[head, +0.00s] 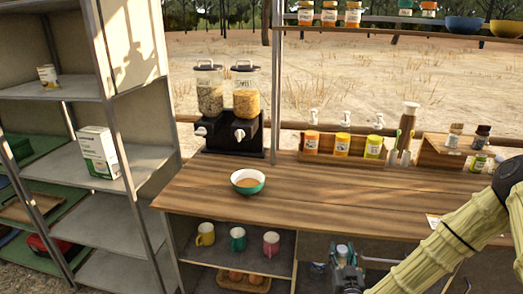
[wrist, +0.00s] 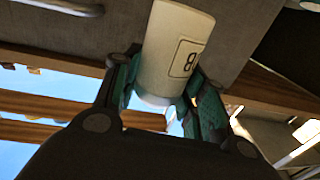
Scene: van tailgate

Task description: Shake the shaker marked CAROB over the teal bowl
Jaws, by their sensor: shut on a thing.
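The teal bowl (head: 247,188) stands upright on the wooden counter, left of centre in the head view, with brown contents inside. My gripper (head: 345,264) is at the bottom of the head view, in front of the counter and below its top, to the right of and nearer than the bowl. In the wrist view its green fingers are shut on a pale cylindrical shaker (wrist: 174,48), which looks tilted there. Its boxed label shows one character, like a B or 8. The rest of the label is hidden, so I cannot read CAROB.
Two cereal dispensers (head: 228,100) stand behind the bowl. Mugs (head: 238,239) sit on the shelf below. The counter (head: 330,195) right of the bowl is clear.

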